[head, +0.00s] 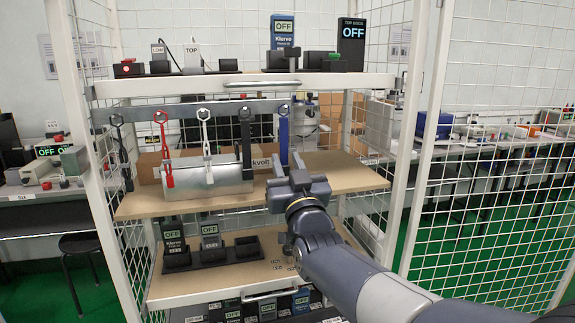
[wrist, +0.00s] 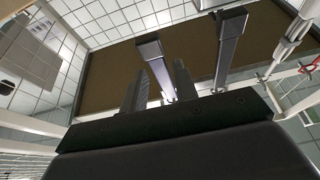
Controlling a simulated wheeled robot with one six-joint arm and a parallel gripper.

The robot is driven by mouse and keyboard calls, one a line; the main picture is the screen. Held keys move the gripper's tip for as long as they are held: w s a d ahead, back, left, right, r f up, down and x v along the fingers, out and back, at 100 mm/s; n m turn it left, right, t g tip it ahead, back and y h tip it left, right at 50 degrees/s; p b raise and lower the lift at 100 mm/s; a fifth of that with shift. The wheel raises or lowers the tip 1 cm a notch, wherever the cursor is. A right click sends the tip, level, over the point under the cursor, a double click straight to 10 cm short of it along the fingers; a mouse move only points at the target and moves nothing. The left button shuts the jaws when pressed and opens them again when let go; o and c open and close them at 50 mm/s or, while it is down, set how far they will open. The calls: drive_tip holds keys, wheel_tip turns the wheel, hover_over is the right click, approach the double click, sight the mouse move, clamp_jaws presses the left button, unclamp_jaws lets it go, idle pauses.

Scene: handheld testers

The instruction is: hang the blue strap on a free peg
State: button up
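The blue strap (head: 283,138) hangs upright at the right end of a grey rail (head: 181,111), its loop at the rail. My gripper (head: 288,165) is at the strap's lower end, its two fingers apart. In the wrist view, the bluish strap (wrist: 159,75) runs down between the open fingers of my gripper (wrist: 160,88), with gaps beside it. A black strap (head: 246,140), white strap (head: 206,150), red strap (head: 165,155) and another black strap (head: 123,150) hang along the rail to the left. I cannot make out a bare peg.
A brown shelf board (head: 345,172) lies under the straps, with a grey metal box (head: 235,180) behind them. Testers stand on the shelf above and in a dark cradle (head: 215,254) below. White mesh panels (head: 470,220) close the sides. The wrist view shows the neighbouring black strap (wrist: 229,50) close by.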

drive_tip(key=shift+o, duration=1.2)
drive_tip(key=shift+s, duration=0.1)
drive_tip(key=v, duration=1)
drive_tip(key=shift+s+f, duration=0.2)
drive_tip(key=shift+s, duration=0.1)
drive_tip(key=x, duration=1.1)
drive_tip(key=shift+d, duration=0.1)
drive_tip(key=shift+s+r+p, duration=0.1)
drive_tip(key=shift+r+p, duration=0.15)
drive_tip(key=shift+p, duration=0.25)
drive_tip(key=shift+s+d+r+p, duration=0.1)
drive_tip(key=shift+s+d+p, duration=0.05)
drive_tip(key=shift+s+p, duration=0.2)
